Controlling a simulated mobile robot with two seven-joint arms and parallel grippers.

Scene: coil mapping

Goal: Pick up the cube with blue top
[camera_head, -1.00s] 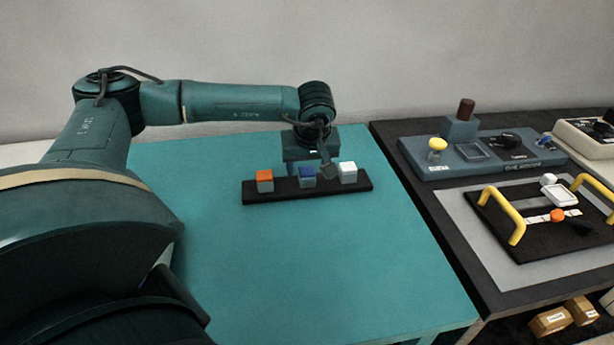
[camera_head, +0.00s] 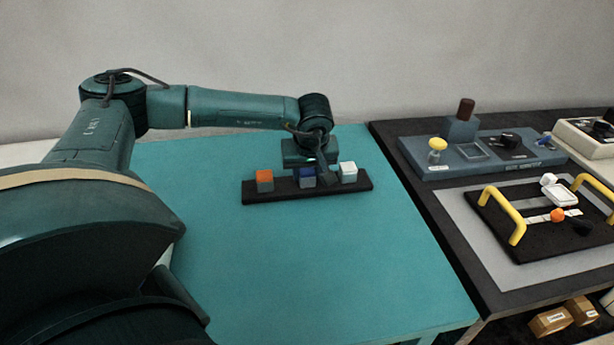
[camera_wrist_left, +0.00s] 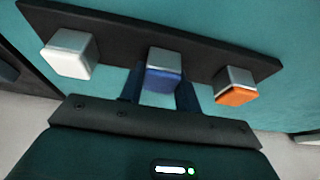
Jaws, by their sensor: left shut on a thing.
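The cube with the blue top (camera_head: 307,177) is the middle one of three cubes on a black bar-shaped tray (camera_head: 262,197), on the teal table. In the left wrist view the blue-topped cube (camera_wrist_left: 163,70) is between the two fingers of my left gripper (camera_wrist_left: 160,88). In the head view my left gripper (camera_head: 308,172) is low at the tray, shut on this cube. Its fingers are partly hidden in the head view. The cube still appears to be at tray level. My right gripper is not in view.
An orange-topped cube (camera_head: 265,181) stands to the left on the tray and a white-topped cube (camera_head: 348,172) to the right, both close to the gripper. A dark table at right holds a grey control panel (camera_head: 480,155) and a board with yellow handles (camera_head: 510,215). The teal table's front is clear.

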